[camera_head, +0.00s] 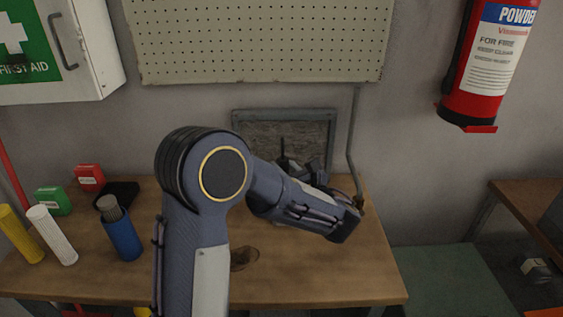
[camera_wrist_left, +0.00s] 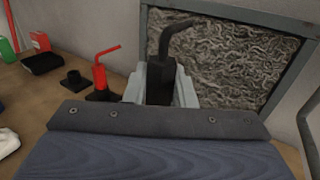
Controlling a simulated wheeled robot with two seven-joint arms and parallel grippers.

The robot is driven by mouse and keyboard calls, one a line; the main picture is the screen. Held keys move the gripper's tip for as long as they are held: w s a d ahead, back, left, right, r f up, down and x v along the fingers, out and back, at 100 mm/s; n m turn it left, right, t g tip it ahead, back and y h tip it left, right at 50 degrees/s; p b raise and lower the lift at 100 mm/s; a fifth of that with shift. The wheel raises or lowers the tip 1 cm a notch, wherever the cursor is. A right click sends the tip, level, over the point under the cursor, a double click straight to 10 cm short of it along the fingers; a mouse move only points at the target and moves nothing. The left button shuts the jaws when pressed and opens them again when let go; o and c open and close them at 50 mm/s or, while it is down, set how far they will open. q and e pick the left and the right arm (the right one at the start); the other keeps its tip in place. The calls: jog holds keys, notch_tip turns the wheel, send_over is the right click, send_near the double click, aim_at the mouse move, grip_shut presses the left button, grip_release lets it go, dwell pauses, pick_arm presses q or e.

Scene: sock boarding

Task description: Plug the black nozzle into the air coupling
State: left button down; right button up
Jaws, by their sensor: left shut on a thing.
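My left gripper (camera_wrist_left: 160,85) is shut on the black nozzle (camera_wrist_left: 163,82), which stands between its grey fingers with its bent tip up. In the head view the black nozzle (camera_head: 282,150) shows as a thin dark tip above my left gripper (camera_head: 303,170), over the back of the bench. A grey pipe (camera_head: 353,140) comes down the wall just right of the gripper. A small brass-coloured end (camera_head: 359,203), perhaps the air coupling, shows at its foot, partly hidden by my left arm. The nozzle is apart from it. My right gripper is not in view.
A red nozzle (camera_wrist_left: 100,75) stands in a black holder, beside an empty-looking black holder (camera_wrist_left: 74,82). A framed panel (camera_wrist_left: 225,60) stands behind the gripper. The bench's front right (camera_head: 340,275) is clear.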

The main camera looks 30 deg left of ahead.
pick_arm(q)
jog(key=shift+w+d, duration=0.35)
jog(key=shift+f, duration=0.1)
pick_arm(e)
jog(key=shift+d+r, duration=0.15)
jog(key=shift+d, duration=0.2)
pick_arm(q)
jog(key=shift+a, duration=0.1)
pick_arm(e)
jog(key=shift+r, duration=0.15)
